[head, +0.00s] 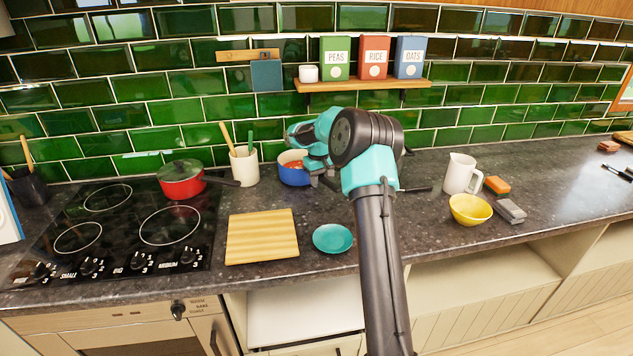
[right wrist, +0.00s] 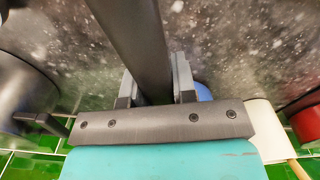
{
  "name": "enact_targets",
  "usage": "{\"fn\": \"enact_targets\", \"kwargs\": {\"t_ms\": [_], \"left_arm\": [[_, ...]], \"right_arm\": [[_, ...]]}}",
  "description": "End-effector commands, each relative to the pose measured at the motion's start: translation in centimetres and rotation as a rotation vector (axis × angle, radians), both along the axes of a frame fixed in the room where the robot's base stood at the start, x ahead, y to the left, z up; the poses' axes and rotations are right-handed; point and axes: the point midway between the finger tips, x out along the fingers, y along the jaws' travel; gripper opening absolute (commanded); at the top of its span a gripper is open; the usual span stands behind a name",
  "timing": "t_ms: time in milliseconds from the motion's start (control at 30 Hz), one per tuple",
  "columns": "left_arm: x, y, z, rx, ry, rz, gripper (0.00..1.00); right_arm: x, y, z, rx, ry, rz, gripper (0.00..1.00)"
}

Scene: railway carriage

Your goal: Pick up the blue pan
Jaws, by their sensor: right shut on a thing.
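The blue pan (head: 291,177), with something red inside, is at the back of the counter, beside the cream utensil crock. My right arm hides its right side. My right gripper (head: 323,178) is at the pan's right side. In the right wrist view, my right gripper (right wrist: 154,82) has its two fingers on either side of the pan's dark handle (right wrist: 132,35), shut on it. A sliver of blue pan (right wrist: 203,91) shows beside a finger there. I cannot tell whether the pan is clear of the counter. My left gripper is not in view.
A cream crock (head: 244,168) with utensils and a red lidded pot (head: 181,184) on the hob stand to the left. A cutting board (head: 262,237) and teal plate (head: 333,238) lie in front. A white jug (head: 460,174) and yellow bowl (head: 470,210) are right.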

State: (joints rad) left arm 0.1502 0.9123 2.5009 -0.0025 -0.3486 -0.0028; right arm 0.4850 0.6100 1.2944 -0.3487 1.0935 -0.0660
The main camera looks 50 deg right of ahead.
Motion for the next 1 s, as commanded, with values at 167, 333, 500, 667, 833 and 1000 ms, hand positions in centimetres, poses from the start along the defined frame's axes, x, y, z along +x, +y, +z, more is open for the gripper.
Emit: {"fn": "enact_targets", "kwargs": {"t_ms": [167, 333, 500, 667, 833, 1000], "left_arm": [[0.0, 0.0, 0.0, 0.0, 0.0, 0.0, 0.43], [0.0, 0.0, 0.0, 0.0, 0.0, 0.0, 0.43], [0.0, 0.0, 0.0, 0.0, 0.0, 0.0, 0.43], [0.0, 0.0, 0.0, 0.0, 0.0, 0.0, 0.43], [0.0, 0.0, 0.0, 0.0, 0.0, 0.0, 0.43], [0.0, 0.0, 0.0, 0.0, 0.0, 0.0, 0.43]], "right_arm": [[0.1, -0.1, 1.8, -0.002, -0.005, 0.0, 0.0], [-0.4, 0.4, 2.9, -0.002, -0.003, 0.001, 0.0], [-1.4, 1.6, 3.1, -0.002, -0.003, 0.001, 0.0], [-2.8, 3.2, 3.2, -0.001, -0.002, 0.001, 0.0], [-4.7, 5.4, 3.6, -0.002, -0.004, 0.003, 0.0], [-6.8, 7.7, 3.8, -0.001, -0.003, 0.001, 0.0]]}}
